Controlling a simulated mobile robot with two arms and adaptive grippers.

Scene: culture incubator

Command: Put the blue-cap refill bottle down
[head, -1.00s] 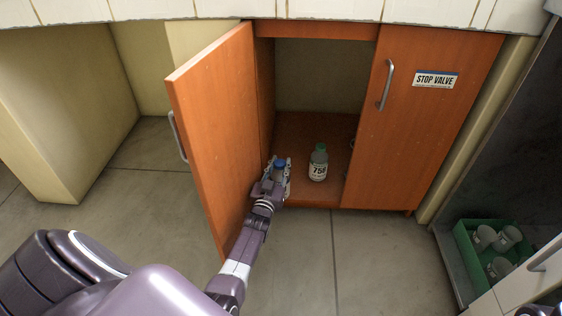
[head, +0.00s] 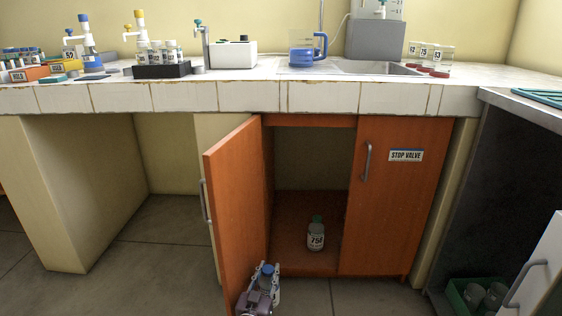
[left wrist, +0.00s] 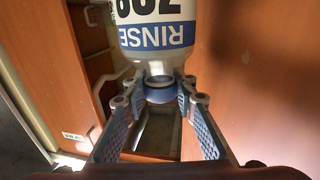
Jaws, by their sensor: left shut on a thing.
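The blue-cap refill bottle (head: 267,269) is between the fingers of my left gripper (head: 264,276), in front of the cabinet by the lower edge of its open left door (head: 234,210). In the left wrist view, the bottle's white body (left wrist: 155,25) with a "RINSE" label shows upside down at the top. Its blue cap (left wrist: 160,92) lies between the shut fingers. The head view hides most of the bottle. A green-cap bottle (head: 316,240) labelled 758 stands upright on the cabinet floor (head: 290,256). My right gripper is not in view.
The right cabinet door (head: 392,210), marked "STOP VALVE", is closed. The cabinet floor is bare around the green-cap bottle. The tiled counter (head: 255,98) above holds pump bottles, racks and a blue jug (head: 305,50). A green crate (head: 458,292) with containers is at lower right.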

